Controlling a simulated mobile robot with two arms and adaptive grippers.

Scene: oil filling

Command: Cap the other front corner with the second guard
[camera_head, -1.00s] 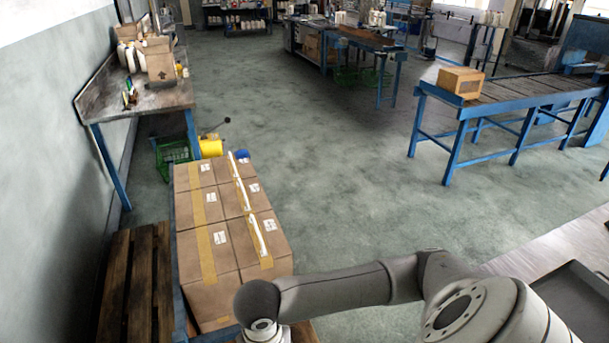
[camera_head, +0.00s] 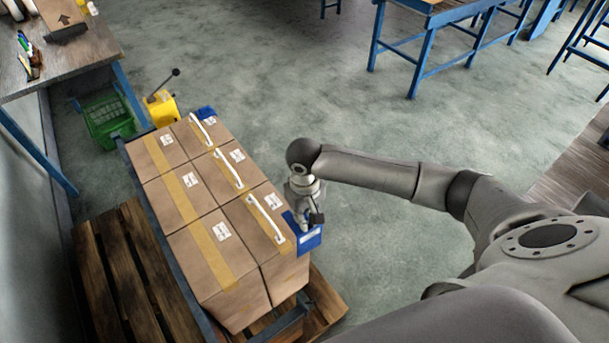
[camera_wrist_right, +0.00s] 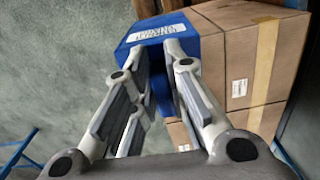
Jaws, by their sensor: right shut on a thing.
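Several brown cartons (camera_head: 222,243) stand in a block on a low cart, with white straps on top. One blue corner guard (camera_head: 205,112) sits at the block's far right corner. A second blue guard (camera_head: 309,240) with a white label is at the near right corner, by the top edge of the front carton. My right gripper (camera_head: 305,222) is shut on this guard from above. In the right wrist view the guard (camera_wrist_right: 162,48) lies between the fingers, against the carton (camera_wrist_right: 252,50). Whether it sits fully on the corner is unclear. My left gripper is not in view.
A wooden pallet (camera_head: 125,270) lies left of the cart. A workbench (camera_head: 70,55), a green crate (camera_head: 108,122) and a yellow object (camera_head: 162,108) stand beyond it. A blue-framed table (camera_head: 425,50) is at the back. The floor right of the cartons is clear.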

